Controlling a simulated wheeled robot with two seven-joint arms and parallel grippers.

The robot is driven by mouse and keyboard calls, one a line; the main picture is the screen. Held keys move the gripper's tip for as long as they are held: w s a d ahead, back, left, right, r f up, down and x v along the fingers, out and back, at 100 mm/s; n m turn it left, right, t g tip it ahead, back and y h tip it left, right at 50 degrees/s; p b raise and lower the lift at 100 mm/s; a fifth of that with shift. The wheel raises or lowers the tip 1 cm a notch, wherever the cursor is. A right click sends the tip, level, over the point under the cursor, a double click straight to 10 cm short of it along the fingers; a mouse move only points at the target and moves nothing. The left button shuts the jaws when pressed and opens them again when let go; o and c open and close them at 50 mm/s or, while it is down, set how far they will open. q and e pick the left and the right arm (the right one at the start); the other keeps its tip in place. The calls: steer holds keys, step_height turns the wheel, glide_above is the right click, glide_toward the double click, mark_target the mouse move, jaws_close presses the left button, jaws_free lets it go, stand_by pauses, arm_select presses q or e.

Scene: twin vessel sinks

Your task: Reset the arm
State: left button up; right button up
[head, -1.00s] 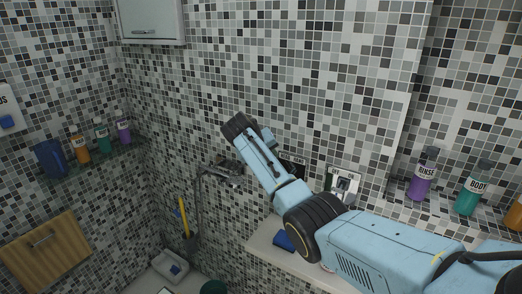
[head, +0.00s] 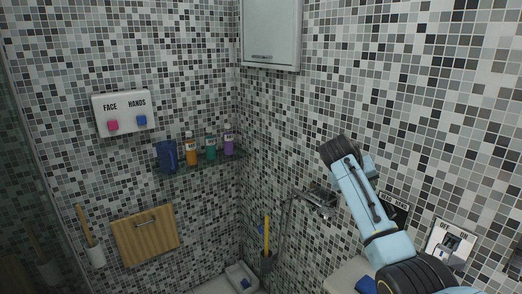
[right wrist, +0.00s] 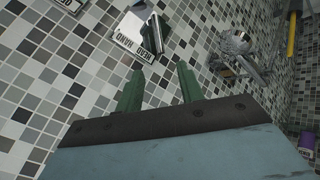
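My right arm (head: 365,205) comes up from the lower right in the head view, in front of the tiled wall. Its dark end joint (head: 335,150) is raised beside the metal wall fixture; its fingers cannot be made out there. In the right wrist view my right gripper (right wrist: 160,82) shows two green fingers standing apart with nothing between them. Beyond the fingertips is a dark wall unit with a white lettered label (right wrist: 132,32). My left gripper is in neither view.
A metal fixture (head: 318,198) stands out from the wall near my arm. The wall switch plate (head: 452,240) is right of it. A white cabinet (head: 271,35) hangs above. A glass shelf (head: 195,168) with several bottles is in the corner. A wooden panel (head: 146,237) hangs left.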

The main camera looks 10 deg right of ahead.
steer(key=s+a+f+n+y, duration=0.2)
steer(key=s+a+f, duration=0.3)
steer(key=s+f, duration=0.45)
steer(key=s+a+f+n+y, duration=0.15)
steer(key=s+a+f, duration=0.25)
steer(key=s+f, duration=0.55)
steer(key=s+a+f+n+y, duration=0.15)
steer(key=s+a, duration=0.25)
steer(key=s, duration=0.7)
steer(key=s+a+f+y, duration=0.1)
steer(key=s+a+y, duration=0.25)
steer(key=s, duration=0.85)
step_height(320, 180, down, 29)
steer(key=g+b, duration=0.1)
steer(key=b, duration=0.6)
steer(key=s+d+f+b, duration=0.1)
steer(key=s+f+b, duration=0.2)
steer(key=s+f, duration=0.6)
steer(key=s+d+f+g+b, duration=0.1)
steer(key=s+f+b, duration=0.2)
steer(key=s+f, duration=0.6)
step_height(320, 180, down, 5)
steer(key=shift+f+g+h, duration=0.2)
steer(key=shift+g+h, duration=0.1)
steer(key=shift+h, duration=0.05)
